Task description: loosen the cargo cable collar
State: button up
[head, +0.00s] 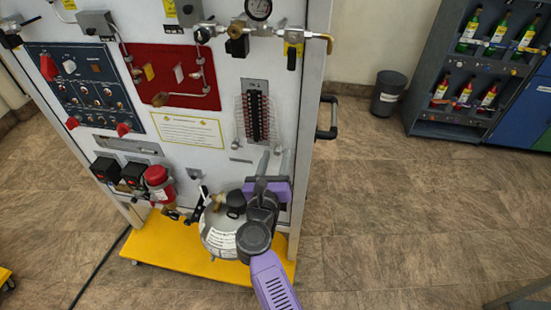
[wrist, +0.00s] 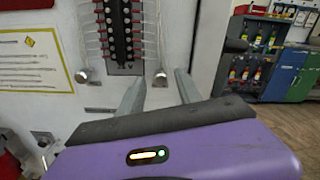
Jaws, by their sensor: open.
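My gripper (head: 275,163) is open and empty in front of the lower right of the white panel. In the wrist view its two fingers (wrist: 160,84) point up the panel, with a gap between them. Just beyond this gap is a small round metal fitting (wrist: 160,78). A similar metal fitting (wrist: 85,75) sits to the left. Both are below the black terminal strip (wrist: 121,30) with its thin red-tipped wires. I cannot tell for certain which part is the cargo cable collar. The fingers show no clear contact with either fitting.
The panel (head: 190,128) stands on a yellow base (head: 160,245). A silver tank (head: 217,232) stands below my gripper, partly hidden by my arm. A black side handle (head: 328,118) sticks out at right. A bottle rack (head: 475,65) stands farther back.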

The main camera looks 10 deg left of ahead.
grip_shut()
jog(key=shift+n, duration=0.3)
jog(key=n+p, duration=0.3)
jog(key=shift+r, duration=0.1)
jog(key=n+p, duration=0.3)
jog(key=n, duration=0.4)
jog(key=n+p, duration=0.3)
jog(key=n, duration=0.6)
jog(key=n+p, duration=0.1)
jog(key=n, duration=0.1)
jog(key=n+p, duration=0.1)
jog(key=n, duration=0.1)
jog(key=shift+f, duration=0.25)
jog(key=shift+n, duration=0.3)
